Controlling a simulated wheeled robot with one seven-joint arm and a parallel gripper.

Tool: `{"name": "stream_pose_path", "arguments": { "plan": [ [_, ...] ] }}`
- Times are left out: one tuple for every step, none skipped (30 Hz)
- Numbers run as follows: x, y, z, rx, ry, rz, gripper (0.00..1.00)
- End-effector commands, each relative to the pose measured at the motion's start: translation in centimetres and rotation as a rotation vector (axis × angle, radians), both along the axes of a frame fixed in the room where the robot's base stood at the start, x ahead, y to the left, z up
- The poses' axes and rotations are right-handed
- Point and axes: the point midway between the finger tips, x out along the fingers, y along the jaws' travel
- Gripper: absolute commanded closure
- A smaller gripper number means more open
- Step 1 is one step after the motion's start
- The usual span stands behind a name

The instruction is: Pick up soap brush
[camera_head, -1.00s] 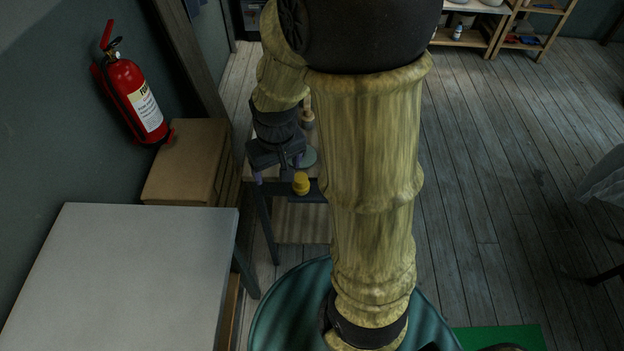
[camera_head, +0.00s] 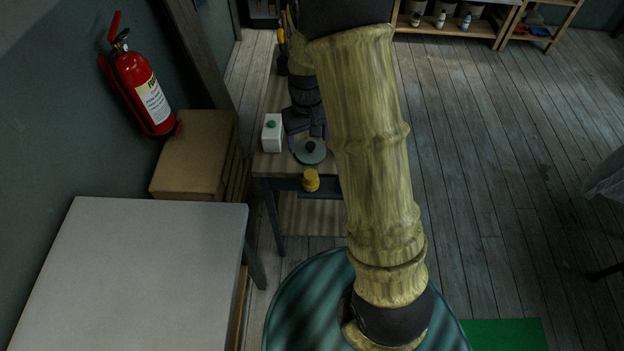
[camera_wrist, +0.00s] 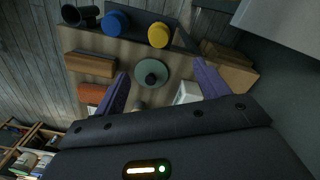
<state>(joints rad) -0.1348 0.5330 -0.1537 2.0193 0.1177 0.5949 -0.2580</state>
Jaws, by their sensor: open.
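My gripper (camera_wrist: 160,69) is open, with its two purple fingers spread wide and nothing between their tips. In the head view my gripper (camera_head: 305,138) is over the small table, partly hidden by my arm. A round grey-green disc with a dark knob (camera_wrist: 151,73) lies on the table, in line with the gap between the fingers; it also shows in the head view (camera_head: 311,152). A small beige piece (camera_wrist: 137,105) shows between the fingers, mostly hidden by my gripper; I cannot tell whether it is the soap brush. I cannot single out the soap brush.
A white box with a green knob (camera_head: 272,134) stands left of the disc. A yellow round thing (camera_head: 311,180) is at the near table edge. A white-topped table (camera_head: 140,270) is nearer left.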

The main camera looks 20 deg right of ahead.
Motion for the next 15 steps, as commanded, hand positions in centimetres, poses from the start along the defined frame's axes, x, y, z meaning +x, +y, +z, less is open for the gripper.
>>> {"name": "stream_pose_path", "arguments": {
  "plan": [
    [-0.1,0.0,-0.4,0.0,0.003,0.0,0.26],
    [-0.1,0.0,-0.7,0.0,0.005,0.0,0.26],
    [-0.1,-0.1,-1.2,0.0,0.006,-0.001,0.26],
    [-0.1,-0.1,-1.6,0.0,0.007,-0.001,0.26],
    [-0.2,-0.1,-2.1,0.0,0.007,-0.002,0.26],
    [-0.2,-0.1,-2.8,0.0,0.007,-0.004,0.26],
    [-0.2,-0.1,-3.2,0.0,0.007,-0.004,0.26],
    [-0.1,-0.2,-3.7,0.0,0.006,-0.004,0.26],
    [-0.2,-0.2,-4.3,0.0,0.007,-0.003,0.26],
    [-0.2,-0.2,-4.8,0.0,0.006,-0.002,0.26],
    [-0.2,-0.2,-5.3,0.0,0.006,-0.002,0.26],
    [-0.1,-0.1,-5.9,0.0,0.005,-0.003,0.26],
    [-0.2,-0.1,-6.3,0.0,0.006,-0.003,0.26],
    [-0.2,-0.2,-6.8,0.0,0.005,-0.004,0.26],
    [-0.2,-0.2,-7.4,0.0,0.006,-0.003,0.26]
  ]
}}
